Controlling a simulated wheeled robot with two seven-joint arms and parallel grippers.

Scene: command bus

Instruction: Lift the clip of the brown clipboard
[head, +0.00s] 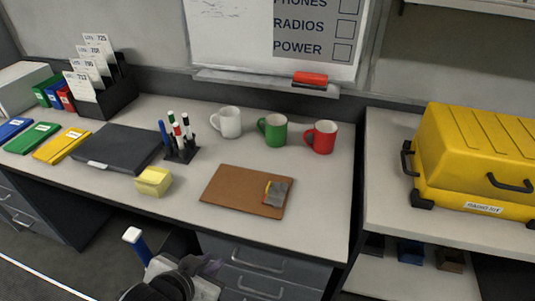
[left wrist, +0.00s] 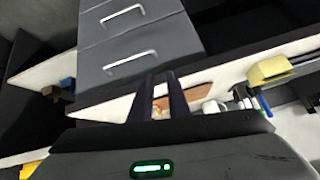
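The brown clipboard (head: 232,190) lies flat on the light desk top near the front edge. Its grey clip (head: 279,190), with a yellow and red edge, is at the board's right end and looks down. My left gripper (head: 207,266) is low in front of the desk, below and apart from the clipboard. In the left wrist view its two dark fingers (left wrist: 162,84) stand apart with nothing held. Part of the clipboard (left wrist: 196,92) shows beyond the fingers there. My right gripper is not in view.
A yellow block (head: 153,182) and a pen holder (head: 181,152) stand left of the clipboard. White (head: 228,122), green (head: 273,129) and red (head: 321,137) mugs stand behind it. Grey drawers (head: 262,262) are under the desk. The desk top right of the clipboard is clear.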

